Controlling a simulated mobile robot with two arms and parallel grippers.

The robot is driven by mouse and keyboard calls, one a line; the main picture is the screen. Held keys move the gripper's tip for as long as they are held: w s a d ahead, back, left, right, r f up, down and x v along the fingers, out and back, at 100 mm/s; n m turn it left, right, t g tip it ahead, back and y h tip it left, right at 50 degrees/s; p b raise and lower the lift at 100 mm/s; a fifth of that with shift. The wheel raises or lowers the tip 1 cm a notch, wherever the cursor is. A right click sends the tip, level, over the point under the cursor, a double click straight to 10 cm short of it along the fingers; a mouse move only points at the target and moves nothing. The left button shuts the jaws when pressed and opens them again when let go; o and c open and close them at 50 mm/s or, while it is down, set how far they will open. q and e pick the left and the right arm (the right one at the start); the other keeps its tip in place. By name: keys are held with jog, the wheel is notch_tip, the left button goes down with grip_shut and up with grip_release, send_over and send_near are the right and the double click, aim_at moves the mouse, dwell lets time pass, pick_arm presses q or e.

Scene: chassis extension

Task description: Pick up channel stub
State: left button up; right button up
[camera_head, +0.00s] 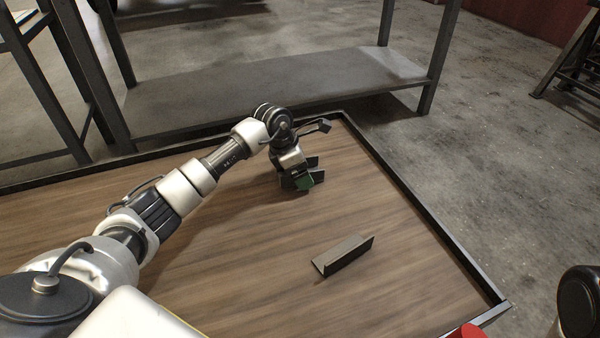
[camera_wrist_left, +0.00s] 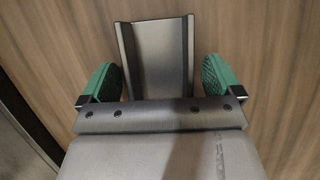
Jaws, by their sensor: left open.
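A grey metal channel stub (camera_wrist_left: 156,62) with raised side walls lies on the wood surface in the left wrist view. It sits between the green-padded fingers of my left gripper (camera_wrist_left: 163,82), with a gap to each pad. Its near end is hidden behind the gripper body. In the head view my left gripper (camera_head: 301,180) is low near the far edge of the table, open, and it largely hides what is between its fingers. My right gripper is not in view.
Another dark channel piece (camera_head: 343,256) lies apart on the wooden table (camera_head: 230,260), nearer the front. The table has a raised dark rim (camera_head: 425,210). A grey shelf rack (camera_head: 270,90) stands behind it. A red object (camera_head: 467,332) shows at the bottom edge.

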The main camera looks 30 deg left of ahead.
pick_arm(q)
jog(key=shift+c, duration=0.2)
jog(key=c, duration=1.2)
jog(key=shift+r, duration=0.1)
jog(key=shift+c, duration=0.9)
